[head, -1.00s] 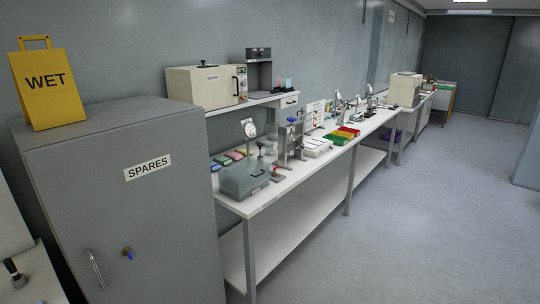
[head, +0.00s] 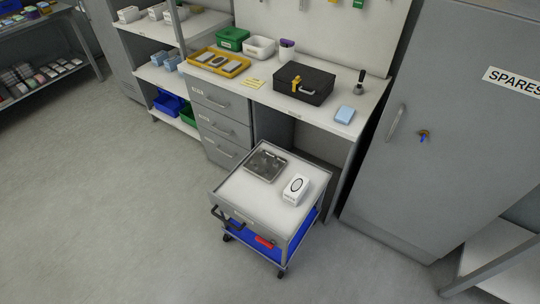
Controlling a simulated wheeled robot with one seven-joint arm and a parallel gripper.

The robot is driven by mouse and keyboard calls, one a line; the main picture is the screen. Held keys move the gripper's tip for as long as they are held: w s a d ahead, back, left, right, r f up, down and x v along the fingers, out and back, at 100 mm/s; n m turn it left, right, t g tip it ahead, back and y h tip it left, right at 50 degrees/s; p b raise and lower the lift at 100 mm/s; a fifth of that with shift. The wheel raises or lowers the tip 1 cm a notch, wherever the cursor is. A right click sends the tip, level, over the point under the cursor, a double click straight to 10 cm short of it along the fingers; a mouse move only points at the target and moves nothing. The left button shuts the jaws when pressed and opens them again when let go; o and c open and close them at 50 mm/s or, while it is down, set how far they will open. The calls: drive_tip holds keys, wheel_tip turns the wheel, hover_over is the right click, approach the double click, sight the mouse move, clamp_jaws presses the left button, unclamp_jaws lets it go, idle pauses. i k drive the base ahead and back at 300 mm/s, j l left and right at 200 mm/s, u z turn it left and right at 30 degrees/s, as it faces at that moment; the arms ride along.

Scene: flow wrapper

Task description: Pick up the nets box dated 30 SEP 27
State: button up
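No box with a readable date of 30 SEP 27 shows in the head view. A small white box (head: 296,189) with a dark oval mark stands on the top of a grey trolley (head: 240,200); its print is too small to read. Several small boxes (head: 38,76) lie on a dark shelf unit at the far left, also too small to read. My gripper is not in view.
A dark tray (head: 265,166) lies on the trolley. Behind it, a workbench (head: 255,97) holds a black case (head: 304,84), a yellow tray (head: 219,62) and bins. A grey SPARES cabinet (head: 450,130) stands at right. The floor (head: 120,220) is clear at left.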

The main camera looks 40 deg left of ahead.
sight(296, 189)
drive_tip(key=i+u, duration=0.1)
drive_tip(key=u, duration=0.35)
drive_tip(key=i+l+u, duration=0.1)
drive_tip(key=u, duration=0.35)
drive_tip(key=i+l+u, duration=0.1)
drive_tip(key=u, duration=0.3)
drive_tip(key=l+u, duration=0.15)
drive_tip(key=u, duration=0.3)
drive_tip(key=i+l+u, duration=0.1)
drive_tip(key=u, duration=0.35)
drive_tip(key=l+u, duration=0.25)
drive_tip(key=u, duration=0.2)
drive_tip(key=l+u, duration=0.15)
drive_tip(key=u, duration=0.25)
drive_tip(key=i+l+u, duration=0.1)
drive_tip(key=l+u, duration=1.35)
drive_tip(key=u, duration=0.15)
